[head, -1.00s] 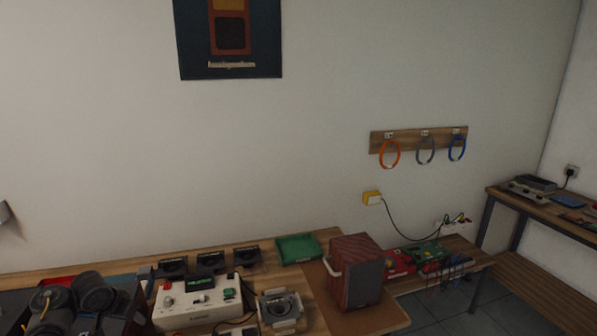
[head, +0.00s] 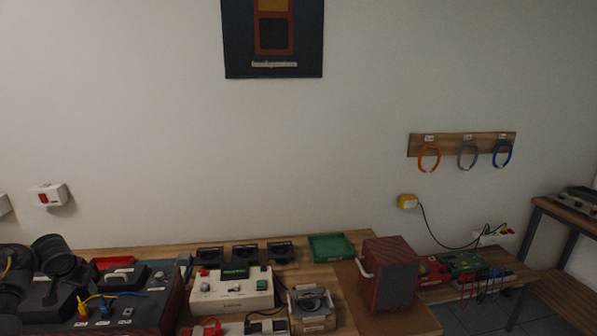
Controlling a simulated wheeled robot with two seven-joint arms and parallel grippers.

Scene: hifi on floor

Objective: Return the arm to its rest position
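Part of my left arm shows as dark rounded links (head: 48,258) at the lower left edge of the head view. It stands in front of a dark equipment case on the bench. I cannot make out its gripper fingers. My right arm and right gripper are not in view. No object is seen held in the visible part of the arm.
The wooden bench (head: 345,290) holds a dark case with yellow and blue leads (head: 130,310), a cream test unit (head: 232,293), a green tray (head: 330,247) and a reddish speaker box (head: 388,275). Three coloured rings hang on a wall rack (head: 461,144).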

